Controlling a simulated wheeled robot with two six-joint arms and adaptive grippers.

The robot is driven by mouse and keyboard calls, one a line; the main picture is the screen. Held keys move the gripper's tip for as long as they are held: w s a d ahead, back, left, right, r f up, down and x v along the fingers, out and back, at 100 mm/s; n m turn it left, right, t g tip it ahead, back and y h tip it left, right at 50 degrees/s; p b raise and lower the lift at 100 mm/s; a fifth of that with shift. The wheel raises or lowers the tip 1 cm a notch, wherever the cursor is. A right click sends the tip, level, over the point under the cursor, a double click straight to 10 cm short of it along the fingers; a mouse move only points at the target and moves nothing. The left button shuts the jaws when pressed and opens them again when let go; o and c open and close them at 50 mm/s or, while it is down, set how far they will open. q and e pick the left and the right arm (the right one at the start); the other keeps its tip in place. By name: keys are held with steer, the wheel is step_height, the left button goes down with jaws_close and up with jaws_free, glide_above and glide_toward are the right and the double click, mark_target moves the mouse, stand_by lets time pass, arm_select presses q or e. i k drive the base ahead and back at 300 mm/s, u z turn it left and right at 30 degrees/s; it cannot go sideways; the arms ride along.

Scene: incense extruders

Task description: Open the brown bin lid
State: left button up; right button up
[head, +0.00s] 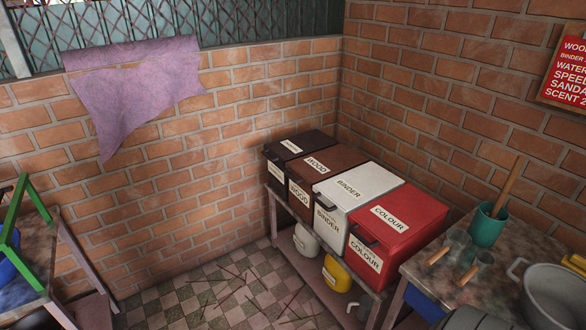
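The brown bin (301,199) stands in a row of bins on a low shelf unit against the brick walls. It is labelled WOOD on its front and on its lid. The brown bin lid (328,157) lies flat and looks shut. A dark, nearly black bin (274,176) is on its far side, and a white BINDER bin (329,215) is on its near side. Neither of my grippers is in view.
A red COLOUR bin (366,261) ends the row. A table (530,240) with a green pot (487,226) and a metal pot (552,297) stands right. A table with a green frame (12,232) stands left. Sticks (238,283) litter the checkered floor.

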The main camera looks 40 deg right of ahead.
mark_target(311, 168)
steer(key=z, duration=0.45)
steer(key=i, duration=0.9)
steer(key=z, duration=1.5)
steer(key=i, duration=0.7)
steer(key=z, duration=0.75)
